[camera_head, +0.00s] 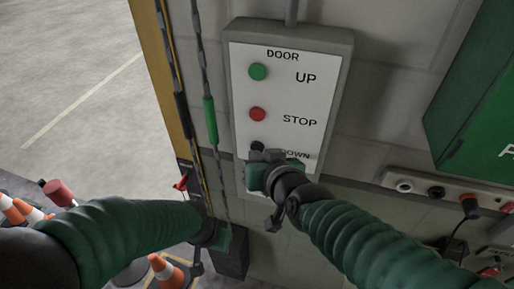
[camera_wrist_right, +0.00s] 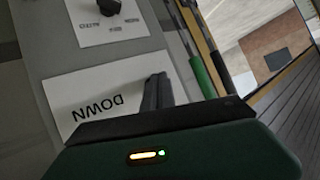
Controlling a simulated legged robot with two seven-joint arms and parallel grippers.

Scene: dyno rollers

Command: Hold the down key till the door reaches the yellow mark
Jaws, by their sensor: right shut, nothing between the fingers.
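The white control panel (camera_head: 288,90) on the wall has a green UP key (camera_head: 258,72), a red STOP key (camera_head: 257,114) and a black DOWN key (camera_head: 257,146). My right gripper (camera_head: 264,157) is shut and empty, with its tip at the DOWN key, partly covering it. I cannot tell whether the key is pressed in. In the right wrist view, the shut fingers (camera_wrist_right: 157,92) stand beside the upside-down DOWN label (camera_wrist_right: 118,107). A slatted surface (camera_wrist_right: 290,125) there looks like the door. My left gripper (camera_head: 222,238) is low beside the wall; its fingers are unclear. I cannot make out the yellow mark.
Cables (camera_head: 207,100) hang left of the panel along a yellow frame edge (camera_head: 157,70). A green cabinet (camera_head: 475,100) and a socket strip (camera_head: 437,191) are on the right. Orange cones (camera_head: 165,268) stand at lower left. A lower panel with a black knob (camera_wrist_right: 109,7) shows in the wrist view.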

